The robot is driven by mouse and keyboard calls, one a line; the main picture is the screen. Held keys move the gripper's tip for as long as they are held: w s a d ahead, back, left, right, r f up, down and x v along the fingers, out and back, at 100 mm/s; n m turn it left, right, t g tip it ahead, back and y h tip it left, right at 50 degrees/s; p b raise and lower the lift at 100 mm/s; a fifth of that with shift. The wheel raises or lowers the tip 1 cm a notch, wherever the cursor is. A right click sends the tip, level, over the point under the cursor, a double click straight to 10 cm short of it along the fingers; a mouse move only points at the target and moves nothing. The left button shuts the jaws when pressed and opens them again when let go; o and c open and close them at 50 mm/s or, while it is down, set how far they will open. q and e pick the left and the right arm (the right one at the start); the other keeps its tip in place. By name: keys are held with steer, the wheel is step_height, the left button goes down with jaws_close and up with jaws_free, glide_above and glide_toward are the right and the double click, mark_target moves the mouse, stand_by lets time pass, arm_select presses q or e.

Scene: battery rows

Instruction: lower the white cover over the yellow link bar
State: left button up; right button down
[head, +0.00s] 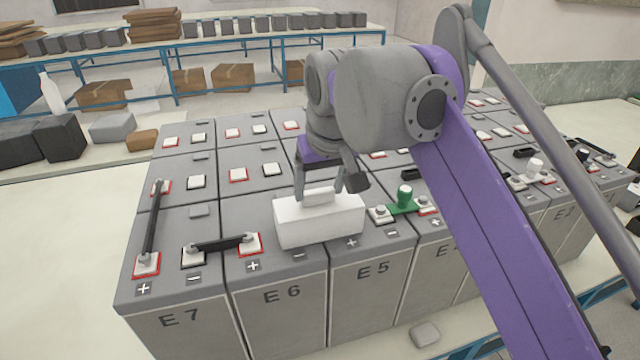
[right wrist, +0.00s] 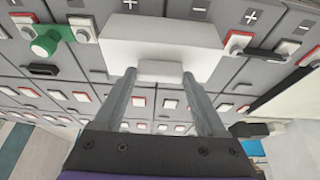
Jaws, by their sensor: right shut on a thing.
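The white cover (head: 325,222) is a box with a raised grip on top. It is over the tops of the E6 and E5 batteries, level and on or very close above them; I cannot tell whether it touches. My right gripper (head: 320,197) is shut on the cover's grip from above. In the right wrist view, the two fingers (right wrist: 160,88) pinch the grip below the cover's white body (right wrist: 160,38). The yellow link bar does not show in either view; the area under the cover is hidden. My left gripper is not in view.
A green link piece with a knob (head: 404,197) stands just right of the cover. A black link (head: 218,244) lies left of it between E7 and E6, and a long black one (head: 152,222) crosses E7. Battery rows continue behind. A blue-framed bench (head: 200,42) is at the back.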

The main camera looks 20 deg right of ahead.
jaws_free()
